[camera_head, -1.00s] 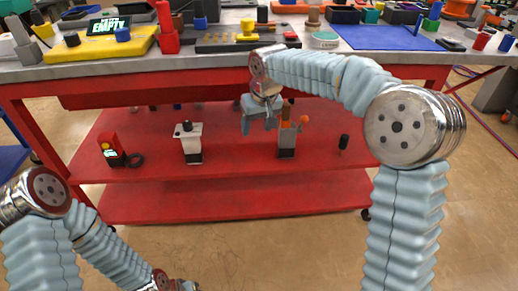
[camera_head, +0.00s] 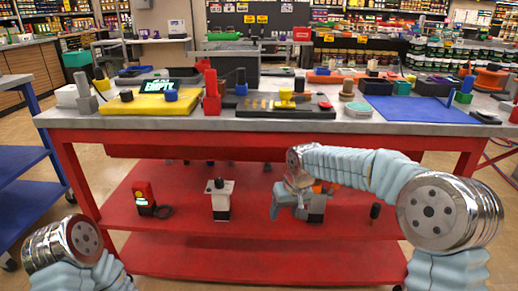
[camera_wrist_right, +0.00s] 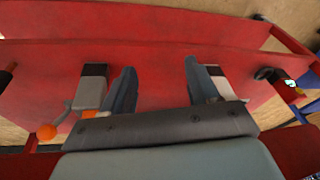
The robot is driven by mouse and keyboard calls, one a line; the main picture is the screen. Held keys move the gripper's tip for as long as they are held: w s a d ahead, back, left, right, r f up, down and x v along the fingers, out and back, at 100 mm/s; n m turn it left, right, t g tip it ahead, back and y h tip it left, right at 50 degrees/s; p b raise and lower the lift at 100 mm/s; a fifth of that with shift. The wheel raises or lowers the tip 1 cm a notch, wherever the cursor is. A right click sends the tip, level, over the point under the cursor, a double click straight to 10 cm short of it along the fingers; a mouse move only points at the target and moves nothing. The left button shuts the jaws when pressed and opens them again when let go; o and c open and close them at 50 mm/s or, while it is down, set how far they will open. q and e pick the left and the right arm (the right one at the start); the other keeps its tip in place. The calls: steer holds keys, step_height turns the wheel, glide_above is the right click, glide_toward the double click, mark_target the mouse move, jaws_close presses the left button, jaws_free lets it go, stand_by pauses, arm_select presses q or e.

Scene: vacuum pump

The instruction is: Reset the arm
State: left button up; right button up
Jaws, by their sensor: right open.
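My right arm comes in from the right in the head view, bent at a large silver joint. Its gripper (camera_head: 290,207) hangs in front of the red cart's shelf, below the worktop. In the right wrist view the two fingers (camera_wrist_right: 160,72) are spread wide with nothing between them. A grey device with an orange knob (camera_wrist_right: 88,93) is left of the fingers there. In the head view that grey device (camera_head: 316,212) stands behind the gripper and is partly hidden. My left arm shows only a silver joint and sleeve at the lower left; its gripper is out of view.
The red cart's shelf (camera_head: 165,215) also holds a red meter (camera_head: 144,195) and a white-and-black device (camera_head: 220,200). The grey worktop (camera_head: 215,124) bears a yellow block (camera_head: 120,106), a red stand (camera_head: 211,95) and a blue mat (camera_head: 415,112). A blue cart (camera_head: 25,160) stands at left.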

steer(key=s+a+f+g+y, duration=0.1)
steer(key=s+f, duration=0.4)
steer(key=f, duration=0.6)
steer(key=s+a+f+g+y, duration=0.15)
steer(key=s+f, duration=0.35)
steer(key=f, duration=0.6)
steer(key=s+f+m, duration=0.1)
steer(key=s+f, duration=0.4)
steer(key=s, duration=0.4)
steer(key=s+f+m, duration=0.2)
steer(key=s+f, duration=0.3)
steer(key=s, duration=0.4)
steer(key=shift+f+m, duration=0.25)
steer(key=shift+m, duration=0.05)
steer(key=shift+d+t, duration=0.1)
steer(key=shift+t, duration=0.15)
